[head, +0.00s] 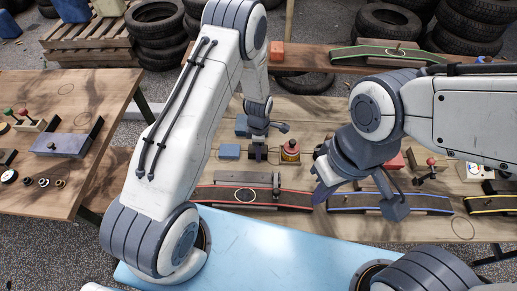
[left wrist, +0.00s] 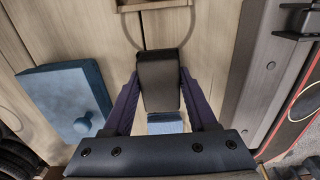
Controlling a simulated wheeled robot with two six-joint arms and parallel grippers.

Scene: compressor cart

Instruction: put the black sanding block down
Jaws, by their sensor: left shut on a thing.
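The black sanding block (left wrist: 160,72) is between the purple fingers of my left gripper (left wrist: 158,95) in the left wrist view. The left gripper is shut on it, over the wooden table. In the head view the left gripper (head: 258,140) is at the middle of the table, and the dark block (head: 257,153) shows just below it. I cannot tell whether the block touches the table. A thin circle line shows on the wood by the block in the left wrist view.
Red-edged (head: 215,195) and blue-edged (head: 420,203) rails lie along the near edge.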

